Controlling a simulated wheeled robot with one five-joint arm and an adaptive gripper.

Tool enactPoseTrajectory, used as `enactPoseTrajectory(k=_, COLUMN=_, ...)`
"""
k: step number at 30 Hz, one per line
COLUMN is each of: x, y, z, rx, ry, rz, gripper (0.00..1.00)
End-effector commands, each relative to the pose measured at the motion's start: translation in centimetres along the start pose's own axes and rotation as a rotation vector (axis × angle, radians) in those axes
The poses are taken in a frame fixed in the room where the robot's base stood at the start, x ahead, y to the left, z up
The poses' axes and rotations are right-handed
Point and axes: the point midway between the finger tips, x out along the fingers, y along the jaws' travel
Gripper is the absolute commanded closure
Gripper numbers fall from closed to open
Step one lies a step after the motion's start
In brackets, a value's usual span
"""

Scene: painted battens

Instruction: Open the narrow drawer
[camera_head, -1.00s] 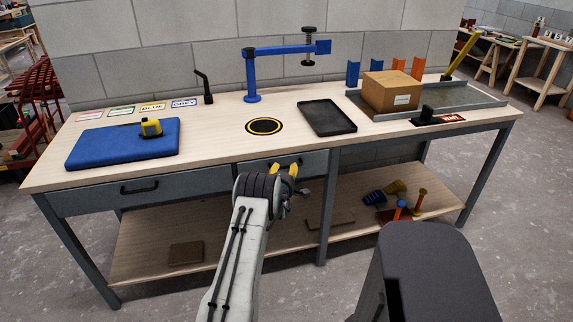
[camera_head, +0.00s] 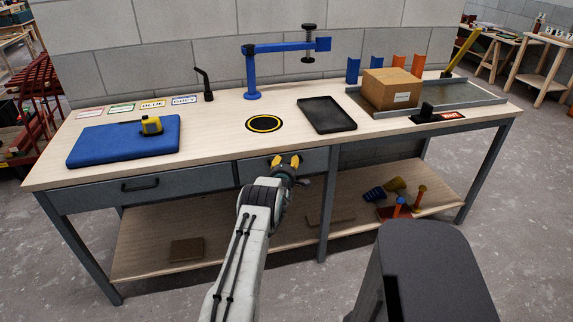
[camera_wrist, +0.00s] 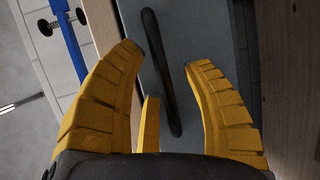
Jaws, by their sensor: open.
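The narrow drawer (camera_head: 253,172) is the short grey front under the middle of the bench top, right of a wider drawer. It looks shut. In the wrist view its grey front (camera_wrist: 207,32) carries a dark bar handle (camera_wrist: 165,85), which stands lengthwise between my yellow fingers. My gripper (camera_head: 286,162) is in front of this drawer in the head view and hides its handle there. In the wrist view my gripper (camera_wrist: 165,62) is open, with one finger on each side of the handle. I cannot tell whether any finger touches it.
The wide drawer (camera_head: 90,197) with its black handle (camera_head: 140,185) is shut on the left. On the bench top are a blue mat (camera_head: 110,145), a black tray (camera_head: 326,115) and a cardboard box (camera_head: 391,90). A lower shelf (camera_head: 150,232) lies below.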

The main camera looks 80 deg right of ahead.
Motion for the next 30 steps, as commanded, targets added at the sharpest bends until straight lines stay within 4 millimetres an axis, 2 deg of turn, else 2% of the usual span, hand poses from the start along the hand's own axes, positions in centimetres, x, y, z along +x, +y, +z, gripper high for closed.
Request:
enactPoseTrajectory(k=4, x=0.00, y=-0.02, z=0.00, rx=0.000, ry=0.000, rz=0.000, gripper=0.55)
enactPoseTrajectory(k=5, x=0.00, y=-0.01, z=0.00, rx=0.000, ry=0.000, rz=0.000, gripper=0.52)
enactPoseTrajectory(k=21, x=-0.01, y=-0.03, z=-0.01, rx=0.000, ry=0.000, rz=0.000, gripper=1.00)
enactPoseTrajectory(k=30, x=-0.03, y=-0.08, z=-0.04, rx=0.001, ry=0.001, rz=-0.001, gripper=1.00)
